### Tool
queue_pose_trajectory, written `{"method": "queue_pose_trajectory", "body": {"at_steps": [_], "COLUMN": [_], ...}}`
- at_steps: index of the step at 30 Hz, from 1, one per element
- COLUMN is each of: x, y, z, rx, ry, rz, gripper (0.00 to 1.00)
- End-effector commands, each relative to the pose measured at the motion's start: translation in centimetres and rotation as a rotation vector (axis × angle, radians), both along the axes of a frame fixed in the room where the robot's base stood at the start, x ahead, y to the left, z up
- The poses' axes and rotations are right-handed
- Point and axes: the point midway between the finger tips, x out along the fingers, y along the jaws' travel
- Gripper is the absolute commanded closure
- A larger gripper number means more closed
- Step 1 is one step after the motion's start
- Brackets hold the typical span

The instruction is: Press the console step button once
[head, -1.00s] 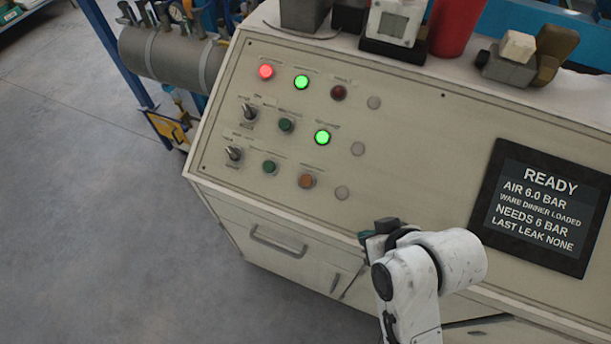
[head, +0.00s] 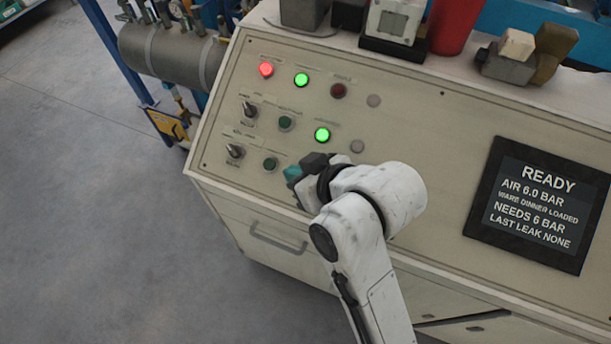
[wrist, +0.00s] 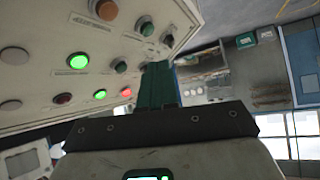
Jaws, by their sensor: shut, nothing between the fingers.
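The cream console panel (head: 440,130) bears several buttons with labels too small to read, so I cannot tell which is the step button. A dark green button (head: 270,164) is in the bottom row and another (head: 286,123) in the middle row. In the wrist view, an orange button (wrist: 106,9) and a green button (wrist: 147,27) lie near the top. My gripper (head: 292,174) is shut and empty, just right of the bottom green button in the head view, hiding the orange one there. Its teal fingers (wrist: 157,72) point at the panel; contact is unclear.
Lit red (head: 265,70) and green (head: 301,80) lamps are in the top row; another lit green (head: 322,135) is below. Two toggle switches (head: 235,151) stand at the left. The screen (head: 537,205) reads READY, AIR 6.0 BAR. Objects line the console's back edge.

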Motion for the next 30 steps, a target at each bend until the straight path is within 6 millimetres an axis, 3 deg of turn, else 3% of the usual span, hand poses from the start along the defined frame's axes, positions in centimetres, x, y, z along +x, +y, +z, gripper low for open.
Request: {"method": "queue_pose_trajectory", "body": {"at_steps": [14, 21, 30], "x": [2.8, 3.7, 4.0], "y": [-1.1, -1.4, -1.5], "z": [-5.7, -7.0, -7.3], "rx": [-0.002, -0.001, 0.0], "ry": [0.0, 0.002, 0.0], "rz": [-0.001, -0.002, -0.001], "gripper": [1.0, 1.0, 1.0]}}
